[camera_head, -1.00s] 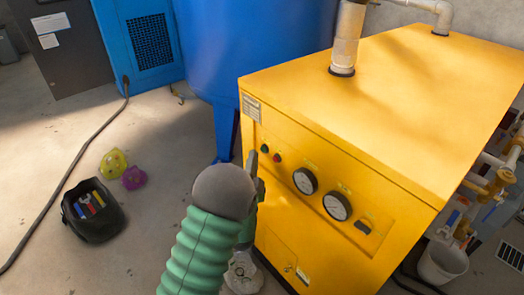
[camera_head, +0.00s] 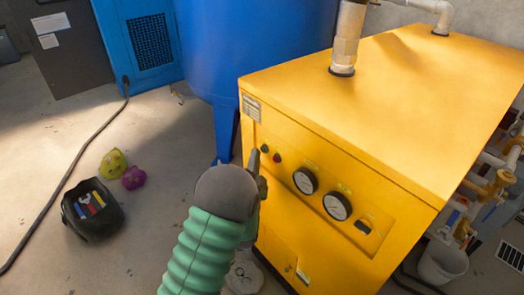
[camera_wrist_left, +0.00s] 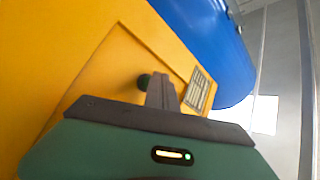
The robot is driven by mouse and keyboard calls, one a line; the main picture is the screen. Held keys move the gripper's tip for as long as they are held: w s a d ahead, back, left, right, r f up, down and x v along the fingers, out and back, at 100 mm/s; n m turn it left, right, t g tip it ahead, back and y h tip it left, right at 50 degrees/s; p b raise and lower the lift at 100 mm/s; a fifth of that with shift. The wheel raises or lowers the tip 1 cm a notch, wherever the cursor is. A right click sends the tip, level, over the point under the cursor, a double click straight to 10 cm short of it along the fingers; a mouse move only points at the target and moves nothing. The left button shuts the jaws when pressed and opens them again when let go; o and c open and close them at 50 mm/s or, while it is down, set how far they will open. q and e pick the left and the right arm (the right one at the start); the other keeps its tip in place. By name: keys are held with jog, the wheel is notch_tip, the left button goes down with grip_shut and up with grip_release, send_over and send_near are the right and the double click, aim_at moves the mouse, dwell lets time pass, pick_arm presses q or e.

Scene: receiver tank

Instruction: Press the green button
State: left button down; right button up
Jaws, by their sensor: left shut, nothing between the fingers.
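The green button (camera_head: 264,148) sits near the upper left of the front panel of the yellow machine (camera_head: 330,130), left of a red button (camera_head: 277,158). In the left wrist view the green button (camera_wrist_left: 143,81) shows partly beside my fingers. My left gripper (camera_head: 255,157) is shut and empty, with its tips just left of the green button in the head view. In the left wrist view the shut fingers (camera_wrist_left: 163,84) point at the panel beside the button. I cannot tell whether they touch it. My right gripper is not in view.
Two round gauges (camera_head: 305,181) and a dark switch (camera_head: 363,226) are right of the buttons. A blue tank (camera_head: 250,50) stands behind the machine. A black container (camera_head: 91,209), yellow and purple objects (camera_head: 134,177) and a cable lie on the floor at left.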

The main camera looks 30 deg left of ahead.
pick_arm(q)
jog(key=shift+w+d, duration=0.2)
jog(key=shift+w, duration=0.2)
jog(key=shift+s, duration=0.1)
dwell(0.5)
jog(key=shift+s+a, duration=0.35)
jog(key=shift+s, duration=0.35)
jog(key=s, duration=0.1)
jog(key=s+a, duration=0.1)
jog(key=s, duration=0.1)
jog(key=s+a, duration=0.1)
jog(key=shift+s, duration=0.35)
dwell(0.5)
